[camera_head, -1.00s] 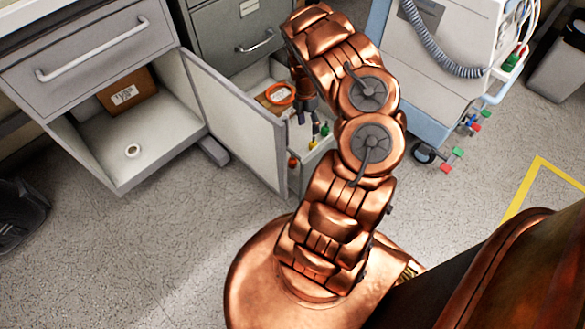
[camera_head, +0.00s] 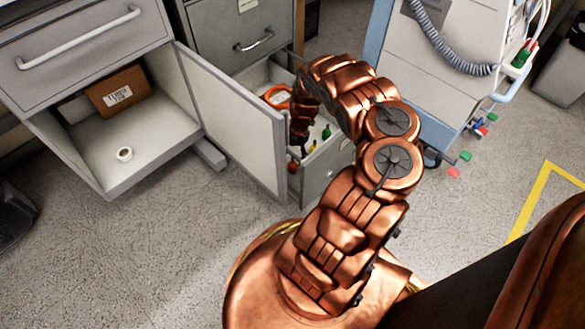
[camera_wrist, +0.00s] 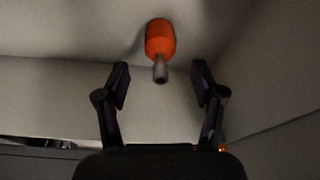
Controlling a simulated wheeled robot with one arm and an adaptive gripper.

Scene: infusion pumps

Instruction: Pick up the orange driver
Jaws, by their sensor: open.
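The orange driver (camera_wrist: 160,40) shows in the wrist view, with an orange handle and a short grey shaft pointing toward me. It is against a pale surface, at the upper middle. My gripper (camera_wrist: 161,80) is open and empty, its two dark fingers on either side of the shaft's end, with gaps on both sides. The handle lies beyond the fingertips. In the head view, my gripper (camera_head: 299,142) reaches down into the open drawer (camera_head: 326,170); my arm hides part of the inside, and I cannot pick out the driver for certain there.
An orange ring-shaped item (camera_head: 277,97) and a green-topped item (camera_head: 326,132) are in the drawer. The open cabinet door (camera_head: 232,120) stands close on the left. A wheeled machine (camera_head: 440,60) stands on the right.

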